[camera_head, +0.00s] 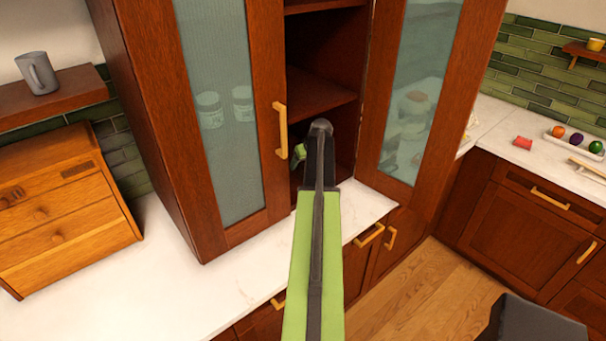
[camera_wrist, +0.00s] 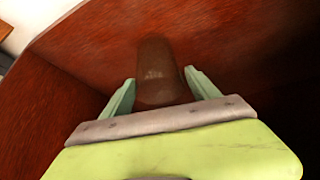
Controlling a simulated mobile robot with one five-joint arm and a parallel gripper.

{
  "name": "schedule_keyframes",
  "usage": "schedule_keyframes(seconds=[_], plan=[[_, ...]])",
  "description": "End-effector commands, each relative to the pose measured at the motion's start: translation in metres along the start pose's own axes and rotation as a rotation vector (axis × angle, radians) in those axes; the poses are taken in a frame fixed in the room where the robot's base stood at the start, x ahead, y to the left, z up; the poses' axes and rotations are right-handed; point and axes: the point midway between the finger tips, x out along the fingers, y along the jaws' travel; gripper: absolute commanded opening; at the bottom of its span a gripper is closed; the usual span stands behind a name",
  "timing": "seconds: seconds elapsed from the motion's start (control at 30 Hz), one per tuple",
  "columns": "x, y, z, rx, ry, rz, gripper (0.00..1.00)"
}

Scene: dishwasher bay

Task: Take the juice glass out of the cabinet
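The juice glass (camera_wrist: 160,72) is a see-through, brownish tumbler in the wrist view, inside the dark red wood cabinet (camera_head: 317,93). My gripper (camera_wrist: 160,80) has its two pale green fingers on either side of the glass. The fingertips are very close to its sides, and I cannot tell whether they press on it. In the head view my arm reaches through the gap between the cabinet doors.
The left glass-paned door (camera_head: 258,160) with its brass handle is close beside my arm. The right door (camera_head: 366,120) stands swung outward. White jars (camera_head: 209,109) show behind the left pane. A white counter (camera_head: 235,285) runs below, with a wooden drawer box (camera_head: 62,215) at left.

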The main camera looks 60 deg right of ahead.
Motion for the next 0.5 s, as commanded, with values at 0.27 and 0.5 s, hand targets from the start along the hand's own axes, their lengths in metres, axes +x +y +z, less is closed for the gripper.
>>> schedule_keyframes(seconds=[0.27,0.5], plan=[[-0.0002,0.0003,0.0002,0.0,0.0,0.0,0.32],[-0.0003,0.0006,0.0003,0.001,0.0,0.0,0.09]])
